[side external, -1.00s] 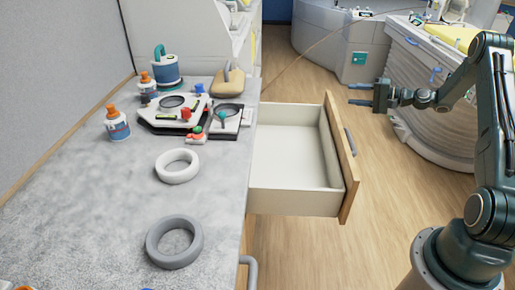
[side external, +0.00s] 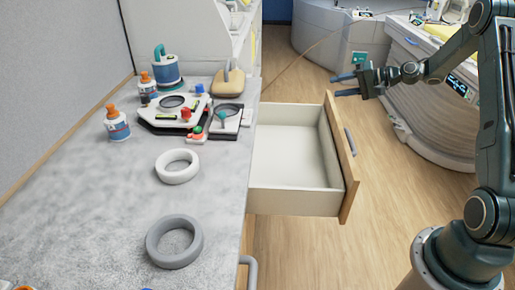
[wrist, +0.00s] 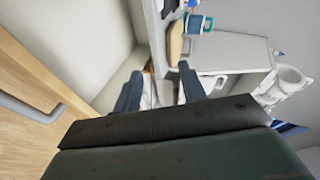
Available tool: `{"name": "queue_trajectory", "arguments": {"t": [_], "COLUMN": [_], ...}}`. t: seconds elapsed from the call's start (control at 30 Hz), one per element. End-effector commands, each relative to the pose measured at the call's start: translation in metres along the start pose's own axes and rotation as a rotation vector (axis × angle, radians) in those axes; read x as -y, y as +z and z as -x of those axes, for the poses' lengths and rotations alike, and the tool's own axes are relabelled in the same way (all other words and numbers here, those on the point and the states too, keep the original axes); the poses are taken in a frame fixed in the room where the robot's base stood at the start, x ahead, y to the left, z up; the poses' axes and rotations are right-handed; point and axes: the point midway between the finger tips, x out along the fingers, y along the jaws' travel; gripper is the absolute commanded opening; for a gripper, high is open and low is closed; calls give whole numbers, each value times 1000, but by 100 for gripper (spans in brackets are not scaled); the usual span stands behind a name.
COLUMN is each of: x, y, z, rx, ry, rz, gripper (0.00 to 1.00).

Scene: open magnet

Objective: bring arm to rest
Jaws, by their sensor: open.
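My gripper (side external: 346,85) is open and empty. In the side view it is in the air above and beyond the far end of the open drawer (side external: 290,199), with its fingers pointing left toward the counter. In the wrist view the two fingers of my gripper (wrist: 160,88) stand apart with nothing held between them. The drawer's wooden front and its grey handle (wrist: 32,108) show at the left of the wrist view. The visible drawer interior is empty.
The grey counter (side external: 80,215) holds a white ring (side external: 177,178), a grey ring (side external: 160,258), bottles (side external: 117,124) and a black-and-white fixture (side external: 160,124). A large white machine (side external: 445,130) stands behind my arm. The wood floor (side external: 385,190) right of the drawer is clear.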

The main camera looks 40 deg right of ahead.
Motion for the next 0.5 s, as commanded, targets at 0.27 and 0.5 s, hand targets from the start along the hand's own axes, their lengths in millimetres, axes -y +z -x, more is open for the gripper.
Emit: {"name": "queue_trajectory", "arguments": {"t": [0.27,0.5], "x": [61,102], "y": [48,94], "z": [-14,-13], "rx": [103,173], "ry": [152,271], "rz": [185,332], "gripper": [41,41]}}
